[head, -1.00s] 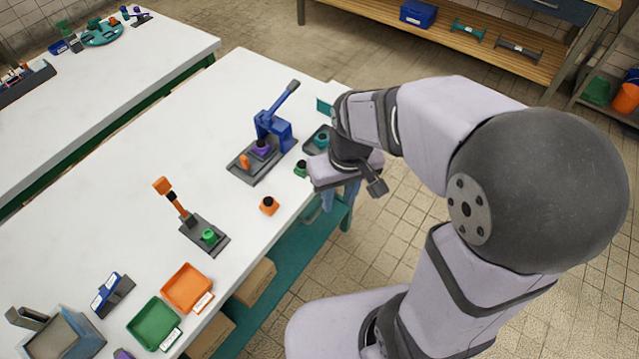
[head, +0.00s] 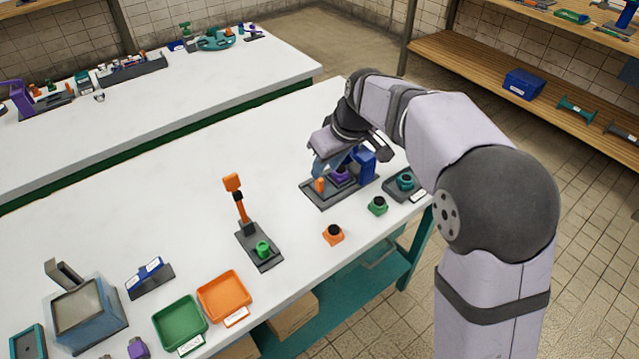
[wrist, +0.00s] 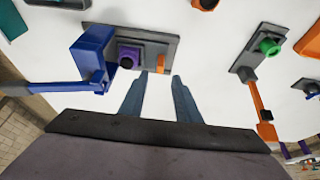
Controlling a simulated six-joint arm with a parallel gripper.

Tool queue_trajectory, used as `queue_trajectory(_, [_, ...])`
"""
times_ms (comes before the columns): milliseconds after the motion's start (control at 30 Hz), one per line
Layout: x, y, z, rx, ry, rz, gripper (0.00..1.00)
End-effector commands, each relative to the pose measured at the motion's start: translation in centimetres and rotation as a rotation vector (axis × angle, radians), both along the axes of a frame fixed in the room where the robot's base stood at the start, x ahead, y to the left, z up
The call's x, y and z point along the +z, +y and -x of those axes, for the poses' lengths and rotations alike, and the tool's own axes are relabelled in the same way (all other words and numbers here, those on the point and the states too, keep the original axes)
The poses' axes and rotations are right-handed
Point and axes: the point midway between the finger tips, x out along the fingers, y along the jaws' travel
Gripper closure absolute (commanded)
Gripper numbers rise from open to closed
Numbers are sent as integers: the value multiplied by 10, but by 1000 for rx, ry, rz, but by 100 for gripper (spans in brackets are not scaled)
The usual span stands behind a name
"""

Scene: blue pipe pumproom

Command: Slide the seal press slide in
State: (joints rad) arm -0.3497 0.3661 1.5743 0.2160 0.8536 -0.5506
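The blue press (head: 366,168) stands on a dark grey base (head: 318,200) on the white bench. It also shows at the left in the wrist view (wrist: 92,58). A purple part with a dark round top (head: 341,174) sits on the base beside the blue frame; the wrist view shows it too (wrist: 129,56). An orange knob (head: 320,185) stands at the base's other end, also visible in the wrist view (wrist: 161,63). My gripper (wrist: 161,76) is open and empty, fingers pointing down, with its tips close to the orange knob. Whether they touch it I cannot tell.
An orange part (head: 333,235), a green part (head: 377,205) and a grey tray with a teal part (head: 404,182) lie near the bench's front edge. A tool with a raised orange lever (head: 237,198) stands to the left. Orange (head: 224,297) and green trays (head: 180,323) lie further left.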

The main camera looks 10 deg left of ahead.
Motion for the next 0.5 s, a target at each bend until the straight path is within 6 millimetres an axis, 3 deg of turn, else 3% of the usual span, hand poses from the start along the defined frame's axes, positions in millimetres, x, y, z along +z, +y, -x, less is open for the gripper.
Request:
queue_trajectory(267, [-10,3,-3,1,3,0,70])
queue_trajectory(500, [-38,11,-10,0,4,1,70])
